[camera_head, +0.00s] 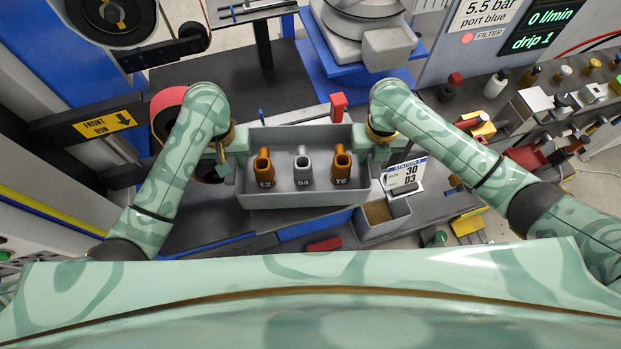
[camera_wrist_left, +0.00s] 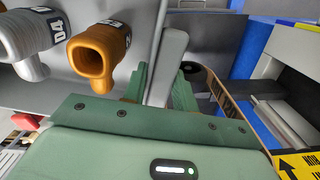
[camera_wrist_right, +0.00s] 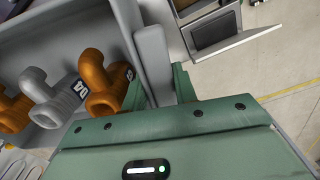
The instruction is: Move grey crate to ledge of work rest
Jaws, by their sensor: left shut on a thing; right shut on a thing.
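The grey crate (camera_head: 293,199) is in the middle of the head view, roughly level, with an orange fitting E2 (camera_head: 264,168), a grey fitting D4 (camera_head: 302,168) and an orange fitting Y6 (camera_head: 341,167) upright in it. My left gripper (camera_head: 233,152) is shut on the crate's left end; the left wrist view shows its fingers around a grey tab (camera_wrist_left: 170,55). My right gripper (camera_head: 369,143) is shut on the right end, around a similar tab (camera_wrist_right: 155,62). I cannot clearly make out the work rest. The crate hides what lies directly beneath it.
A red-rimmed wheel (camera_head: 168,105) stands by a FRONT RUN sign (camera_head: 104,124) at left. A small grey bin (camera_head: 384,225) and a station card (camera_head: 404,174) are right of the crate. A dark flat surface (camera_head: 225,80) lies behind. Clutter fills the right bench.

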